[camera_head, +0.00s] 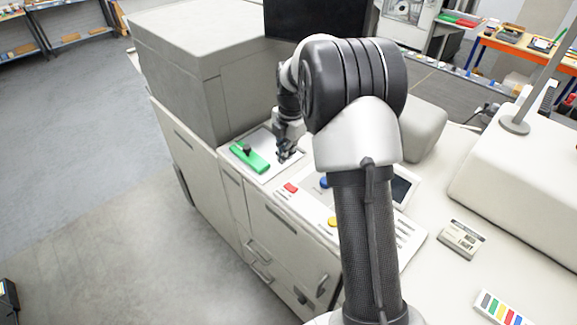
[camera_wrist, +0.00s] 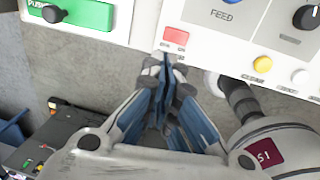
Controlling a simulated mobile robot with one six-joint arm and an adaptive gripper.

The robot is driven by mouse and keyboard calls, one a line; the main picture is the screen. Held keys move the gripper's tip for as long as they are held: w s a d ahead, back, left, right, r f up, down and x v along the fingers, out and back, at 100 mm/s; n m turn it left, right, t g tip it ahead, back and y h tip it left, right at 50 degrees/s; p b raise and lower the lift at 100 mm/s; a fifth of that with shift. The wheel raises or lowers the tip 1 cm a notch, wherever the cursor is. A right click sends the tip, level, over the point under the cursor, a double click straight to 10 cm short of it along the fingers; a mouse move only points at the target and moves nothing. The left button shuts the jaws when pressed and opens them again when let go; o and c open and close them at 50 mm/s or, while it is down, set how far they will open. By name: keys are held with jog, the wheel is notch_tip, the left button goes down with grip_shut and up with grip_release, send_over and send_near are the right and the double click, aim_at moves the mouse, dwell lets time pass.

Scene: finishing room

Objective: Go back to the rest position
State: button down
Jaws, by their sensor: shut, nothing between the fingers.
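My gripper (camera_head: 285,157) hangs at the end of my bent arm in the head view, beside a green part with a black knob (camera_head: 250,157) on the machine's front ledge. In the wrist view my gripper (camera_wrist: 167,68) is shut and empty, its blue-grey fingers together. The fingertips appear just below the red button (camera_wrist: 176,35) at the panel edge. The green part (camera_wrist: 82,12) with its black knob lies to the upper left, apart from the fingers. From these views I cannot tell whether the fingertips touch anything.
The control panel carries a red button (camera_head: 290,188), a blue button (camera_head: 324,182) and a yellow button (camera_head: 333,221). A large grey machine housing (camera_head: 190,60) stands behind the green part. A small labelled box (camera_head: 461,239) lies on the right counter. The floor at left (camera_head: 90,150) is open.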

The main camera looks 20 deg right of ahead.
jog(key=shift+d+r, duration=0.25)
jog(key=shift+r, duration=0.45)
